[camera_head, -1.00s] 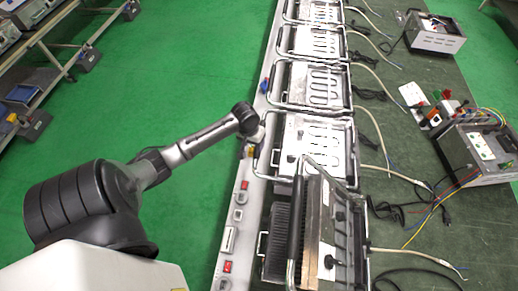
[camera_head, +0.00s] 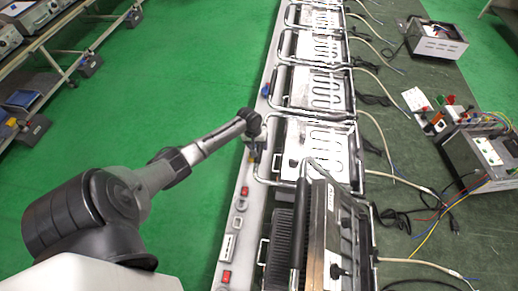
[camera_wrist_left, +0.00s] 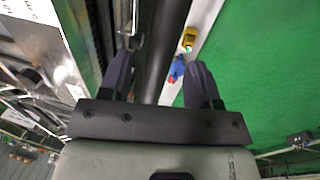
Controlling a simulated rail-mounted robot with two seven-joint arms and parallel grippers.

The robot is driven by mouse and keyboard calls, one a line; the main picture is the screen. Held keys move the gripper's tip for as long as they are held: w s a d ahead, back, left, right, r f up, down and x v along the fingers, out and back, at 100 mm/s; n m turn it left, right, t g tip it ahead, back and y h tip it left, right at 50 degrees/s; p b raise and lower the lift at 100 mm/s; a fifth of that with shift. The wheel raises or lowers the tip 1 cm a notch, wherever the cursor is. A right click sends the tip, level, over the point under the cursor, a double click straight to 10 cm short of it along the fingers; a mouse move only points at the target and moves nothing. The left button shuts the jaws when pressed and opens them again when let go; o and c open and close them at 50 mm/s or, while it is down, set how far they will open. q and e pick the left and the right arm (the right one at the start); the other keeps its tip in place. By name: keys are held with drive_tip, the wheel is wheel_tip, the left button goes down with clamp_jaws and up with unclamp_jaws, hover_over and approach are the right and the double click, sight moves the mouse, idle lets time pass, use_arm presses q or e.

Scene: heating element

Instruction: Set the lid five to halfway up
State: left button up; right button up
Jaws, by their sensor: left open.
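The nearest grill unit at the bottom of the head view has a raised, tilted lid (camera_head: 318,235) with a dark bar handle (camera_head: 300,222) on its left. Ribbed dark plates (camera_head: 278,240) show beneath it. Which unit is number five I cannot read. My left gripper (camera_head: 254,150) is by the left edge of the bench, beside the second-nearest unit. In the wrist view its two fingers (camera_wrist_left: 160,82) are spread apart, and a thick dark bar (camera_wrist_left: 163,45) passes in the gap between them. Whether they touch it I cannot tell. My right gripper is not in view.
Several units with lighter lids (camera_head: 316,90) stand in a row along the bench behind. Cables (camera_head: 400,180) and test boxes (camera_head: 480,155) lie on the right. A rail with red switches (camera_head: 227,275) runs along the left edge. Green floor (camera_head: 180,60) is free on the left.

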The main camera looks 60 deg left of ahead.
use_arm(q)
drive_tip(key=shift+w+d+f, duration=0.15)
drive_tip(key=shift+f, duration=1.05)
drive_tip(key=shift+c, duration=0.2)
clamp_jaws()
